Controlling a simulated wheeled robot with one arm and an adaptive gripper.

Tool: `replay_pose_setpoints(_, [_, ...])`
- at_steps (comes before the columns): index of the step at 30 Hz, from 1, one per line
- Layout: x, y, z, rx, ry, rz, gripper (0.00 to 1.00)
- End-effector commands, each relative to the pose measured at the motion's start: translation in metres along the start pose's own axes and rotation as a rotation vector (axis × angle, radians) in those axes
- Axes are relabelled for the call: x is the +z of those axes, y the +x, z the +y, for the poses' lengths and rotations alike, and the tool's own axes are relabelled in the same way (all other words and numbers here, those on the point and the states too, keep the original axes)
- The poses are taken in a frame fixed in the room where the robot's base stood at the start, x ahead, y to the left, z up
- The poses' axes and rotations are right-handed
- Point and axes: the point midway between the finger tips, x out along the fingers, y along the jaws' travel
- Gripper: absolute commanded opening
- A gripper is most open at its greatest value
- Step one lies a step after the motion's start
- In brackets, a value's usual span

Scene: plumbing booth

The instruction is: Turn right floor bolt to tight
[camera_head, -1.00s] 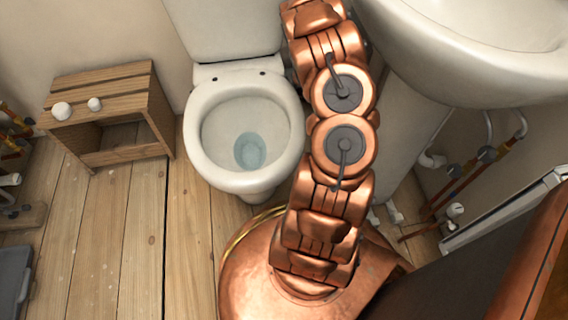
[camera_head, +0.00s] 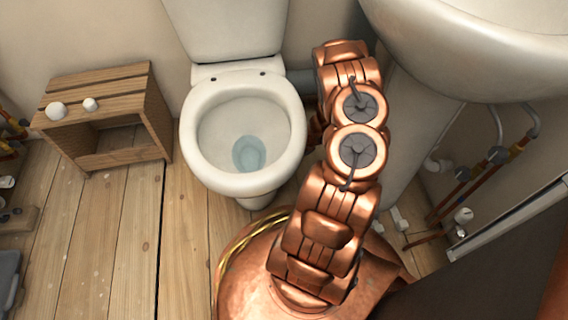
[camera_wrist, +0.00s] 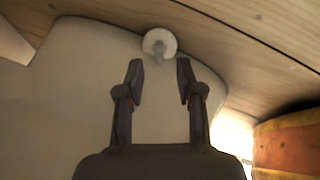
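In the wrist view, a pale round floor bolt (camera_wrist: 159,42) with a small protruding tab sits where a smooth off-white ceramic base (camera_wrist: 75,75) meets the wooden floor. My gripper (camera_wrist: 160,70) is open. Its two dark fingers are apart and empty, with the bolt just beyond the tips and roughly centred between them. The fingers do not appear to touch the bolt. In the head view, the white toilet (camera_head: 190,145) stands left of my copper arm. My gripper and the bolt are hidden in that view.
A wooden stool-like box (camera_head: 100,115) with two white knobs stands left of the toilet. A white basin (camera_head: 470,60) overhangs at the right, with pipes (camera_head: 470,180) below it. A banded orange-red object (camera_wrist: 288,145) is at the wrist view's lower right. Floorboards at left are mostly clear.

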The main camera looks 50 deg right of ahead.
Motion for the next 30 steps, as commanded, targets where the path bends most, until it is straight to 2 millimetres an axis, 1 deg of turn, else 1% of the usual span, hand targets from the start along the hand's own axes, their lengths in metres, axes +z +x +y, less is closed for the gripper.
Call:
replay_pose_setpoints(1, [0.001,0.011,-0.001,-0.001,0.0,0.001,0.36])
replay_pose_setpoints(3, [0.001,0.021,-0.001,0.0,0.0,-0.001,0.36])
replay_pose_setpoints(9, [0.001,0.044,0.001,0.001,-0.001,-0.002,0.36])
replay_pose_setpoints(13, [0.0,0.05,0.0,0.001,0.0,-0.001,0.36])
replay_pose_setpoints(20, [0.001,0.05,0.001,0.001,0.0,-0.002,0.36])
replay_pose_setpoints(30, [0.001,0.05,0.001,0.001,0.0,-0.002,0.02])
